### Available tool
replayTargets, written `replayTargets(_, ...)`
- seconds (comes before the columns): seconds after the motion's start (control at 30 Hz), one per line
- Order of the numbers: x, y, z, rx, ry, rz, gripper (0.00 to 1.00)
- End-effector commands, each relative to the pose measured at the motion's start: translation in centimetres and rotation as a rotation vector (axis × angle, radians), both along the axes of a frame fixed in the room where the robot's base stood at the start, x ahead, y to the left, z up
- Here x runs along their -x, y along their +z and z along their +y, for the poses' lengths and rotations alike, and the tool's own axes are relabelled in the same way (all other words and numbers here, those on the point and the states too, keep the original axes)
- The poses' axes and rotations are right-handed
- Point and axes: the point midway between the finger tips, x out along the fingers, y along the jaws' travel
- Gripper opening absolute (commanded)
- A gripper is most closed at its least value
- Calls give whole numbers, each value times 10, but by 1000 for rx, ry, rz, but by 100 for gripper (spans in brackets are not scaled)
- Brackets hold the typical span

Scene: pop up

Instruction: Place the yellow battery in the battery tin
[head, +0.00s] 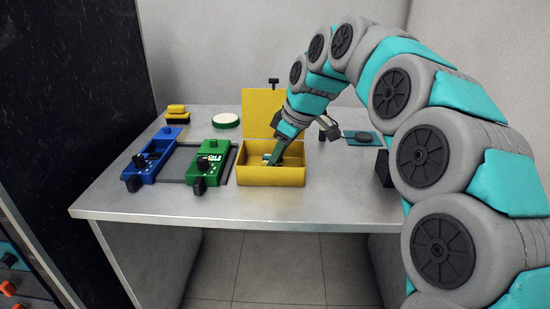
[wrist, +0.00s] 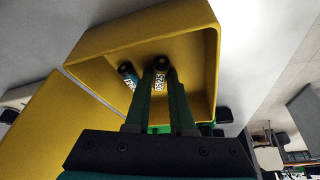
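The yellow battery tin (head: 270,178) stands open on the table, with its lid raised at the back. My gripper (head: 273,160) reaches down into it. In the wrist view, the green fingers of my gripper (wrist: 161,76) close on both sides of a battery (wrist: 159,82) with a dark end and a pale printed label. It is inside the tin's walls; its body colour is hard to tell against the yellow. A teal battery (wrist: 128,75) lies in the tin just left of the fingers. Whether the held battery touches the tin's floor cannot be told.
A green device (head: 209,162) and a blue device (head: 152,155) stand left of the tin. A yellow brush (head: 176,113) and a green-rimmed round dish (head: 226,120) are behind them. A teal mat (head: 351,135) with a dark disc lies at right. The table's front is clear.

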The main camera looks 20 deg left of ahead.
Motion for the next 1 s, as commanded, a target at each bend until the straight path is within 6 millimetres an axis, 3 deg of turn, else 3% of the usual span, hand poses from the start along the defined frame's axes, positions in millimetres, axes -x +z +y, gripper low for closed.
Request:
replayTargets(0.07,2,-1,-5,17,3,17,34)
replayTargets(0.3,3,45,-21,7,1,5,34)
replayTargets(0.6,5,89,-37,3,0,1,34)
replayTargets(1.0,8,113,-46,1,2,2,34)
